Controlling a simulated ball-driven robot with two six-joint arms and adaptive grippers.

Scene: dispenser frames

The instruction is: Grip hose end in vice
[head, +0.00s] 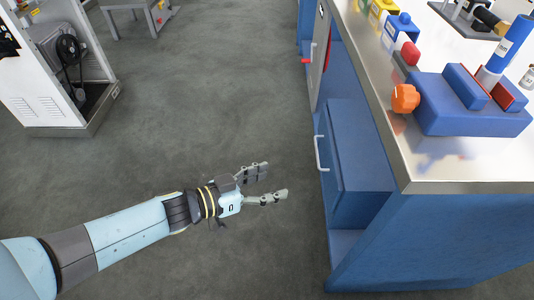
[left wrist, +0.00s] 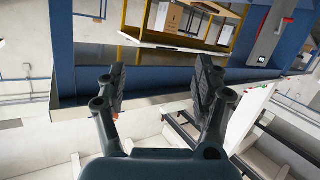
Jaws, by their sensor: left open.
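The blue vice (head: 470,115) sits on the metal-topped bench at the right of the head view. It has an orange knob (head: 405,98) on its left side and red-faced jaws (head: 508,97). A blue cylinder with a pale lower end (head: 505,45), which looks like the hose end, stands tilted between the jaws. I cannot tell whether the jaws touch it. My left gripper (head: 276,180) is open and empty, over the floor left of the bench and well away from the vice. Its spread fingers also show in the left wrist view (left wrist: 160,88). My right gripper is not in view.
The blue bench (head: 440,240) has a metal top edge and a drawer with a white handle (head: 321,153) just right of my left gripper. Red, blue and yellow containers (head: 398,28) stand behind the vice. A white machine (head: 60,70) stands far left. Open grey floor lies between.

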